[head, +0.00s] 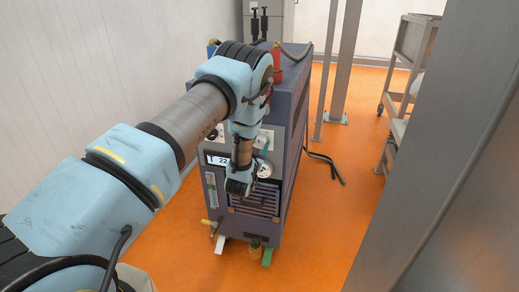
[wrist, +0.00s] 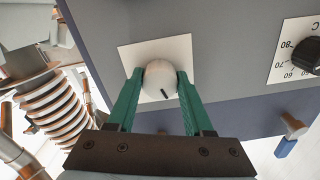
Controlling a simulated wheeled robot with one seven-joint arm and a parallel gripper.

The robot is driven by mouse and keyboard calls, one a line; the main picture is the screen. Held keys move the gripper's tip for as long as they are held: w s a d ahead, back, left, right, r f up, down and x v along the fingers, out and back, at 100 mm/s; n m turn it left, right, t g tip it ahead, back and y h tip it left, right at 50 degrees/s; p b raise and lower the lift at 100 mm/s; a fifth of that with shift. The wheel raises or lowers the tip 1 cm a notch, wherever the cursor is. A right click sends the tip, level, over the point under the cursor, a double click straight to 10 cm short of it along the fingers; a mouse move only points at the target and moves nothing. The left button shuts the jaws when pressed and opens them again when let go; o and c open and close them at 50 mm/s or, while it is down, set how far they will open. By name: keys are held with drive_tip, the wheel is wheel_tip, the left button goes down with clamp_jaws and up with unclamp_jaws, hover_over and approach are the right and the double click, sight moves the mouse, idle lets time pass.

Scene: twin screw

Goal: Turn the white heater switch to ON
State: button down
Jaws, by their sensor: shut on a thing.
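The white heater switch (wrist: 160,78) is a round white knob with a short black mark, on a pale square plate (wrist: 130,56) on the unit's dark panel. In the wrist view my gripper (wrist: 160,84) has its two green fingers on either side of the knob, shut on it. The mark points toward the lower right of that picture. Any ON or OFF lettering is not readable. In the head view my gripper (head: 264,148) reaches the upper front of the grey-purple unit (head: 292,125); the arm hides most of the knob there.
A black temperature dial (wrist: 309,55) with a numbered scale sits on the same panel. In the head view, a display (head: 220,160) and a round gauge (head: 265,170) are close to my arm. Metal posts (head: 345,60) and a cart (head: 408,60) stand to the right.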

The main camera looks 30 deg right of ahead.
drive_tip(key=m+b, duration=0.4)
drive_tip(key=shift+f+m, duration=0.2)
drive_tip(key=shift+m, duration=0.1)
drive_tip(key=shift+r+m+b, duration=0.2)
drive_tip(key=shift+m+b, duration=1.75)
drive_tip(key=shift+m, duration=0.65)
drive_tip(key=shift+a, duration=0.1)
drive_tip(key=shift+c, duration=1.5)
unclamp_jaws()
drive_tip(key=shift+r, duration=0.1)
drive_tip(key=b+v, duration=0.2)
drive_tip(key=v, duration=0.8)
drive_tip(key=shift+s+a, duration=0.25)
